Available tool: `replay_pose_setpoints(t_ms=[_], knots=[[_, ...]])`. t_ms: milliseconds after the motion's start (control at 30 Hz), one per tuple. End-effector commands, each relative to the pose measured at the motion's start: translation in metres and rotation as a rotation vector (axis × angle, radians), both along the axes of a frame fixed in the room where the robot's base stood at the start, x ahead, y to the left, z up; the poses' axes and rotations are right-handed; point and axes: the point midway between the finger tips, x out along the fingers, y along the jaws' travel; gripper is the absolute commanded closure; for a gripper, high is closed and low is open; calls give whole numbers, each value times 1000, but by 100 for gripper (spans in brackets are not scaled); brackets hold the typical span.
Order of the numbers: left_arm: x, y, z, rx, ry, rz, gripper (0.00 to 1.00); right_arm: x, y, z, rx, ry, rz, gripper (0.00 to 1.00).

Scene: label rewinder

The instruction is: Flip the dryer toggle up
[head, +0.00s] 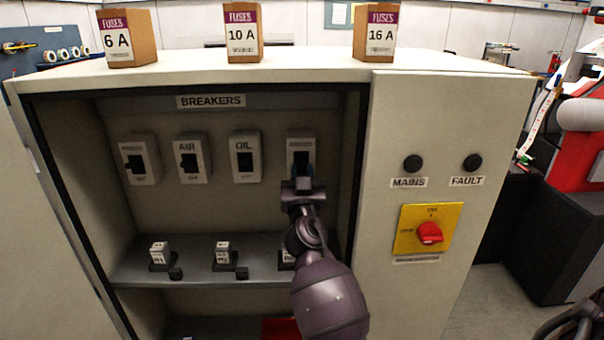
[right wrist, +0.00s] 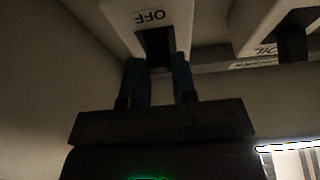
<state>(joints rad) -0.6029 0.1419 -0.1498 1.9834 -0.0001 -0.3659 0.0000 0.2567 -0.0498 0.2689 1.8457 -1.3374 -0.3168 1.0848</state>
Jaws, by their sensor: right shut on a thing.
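The dryer breaker (head: 301,143) is the rightmost of the row under the BREAKERS sign; its name is too small to read. My right gripper (head: 302,185) is at its lower half and hides part of it. In the right wrist view, the two blue fingers of my right gripper (right wrist: 160,82) stand on either side of the dark toggle (right wrist: 155,45), shut on it. The breaker's OFF mark (right wrist: 150,16) shows upside down there. Whether the toggle is up or down is hard to tell.
The oil breaker (head: 245,158), air breaker (head: 192,158) and another breaker (head: 139,160) are to the left. A shelf (head: 200,273) with small blocks lies below. The cabinet's right wall is close by. A red rotary switch (head: 430,233) is on the right panel.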

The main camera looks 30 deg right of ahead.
Motion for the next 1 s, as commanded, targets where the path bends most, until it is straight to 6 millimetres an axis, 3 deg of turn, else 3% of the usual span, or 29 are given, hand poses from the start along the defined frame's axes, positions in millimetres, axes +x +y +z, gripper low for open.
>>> replay_pose_setpoints(t_ms=[1000], knots=[[-12, 2, 13, 0, 34, 5, 73, 0, 0, 21, 200, 324, 1, 98]])
